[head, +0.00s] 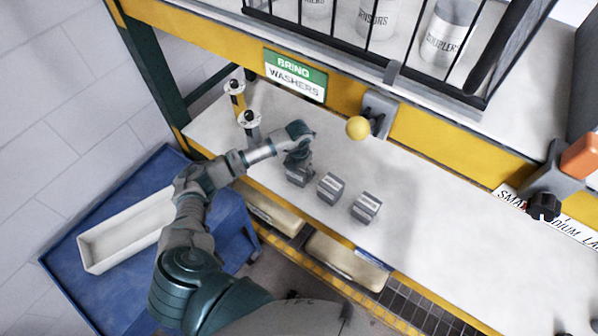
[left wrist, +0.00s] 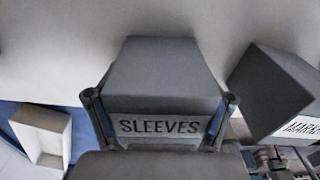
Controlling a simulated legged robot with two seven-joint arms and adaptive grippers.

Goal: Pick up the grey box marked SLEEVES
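The grey box marked SLEEVES (left wrist: 160,80) fills the middle of the left wrist view, its white label facing me. In the head view this box (head: 297,178) is the leftmost of a row of three on the white worktop, partly covered by my left gripper (head: 298,160). The left gripper (left wrist: 160,110) has one finger at each side of the box. The fingers splay outward, with a narrow gap at the left; contact on the right is unclear. The box appears to rest on the worktop.
Two similar grey boxes (head: 331,188) (head: 366,207) stand to the right, one close by in the wrist view (left wrist: 272,92). A yellow ball knob (head: 358,128) and two posts (head: 250,122) stand behind. A white tray (head: 125,232) lies on a blue cart (head: 75,255).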

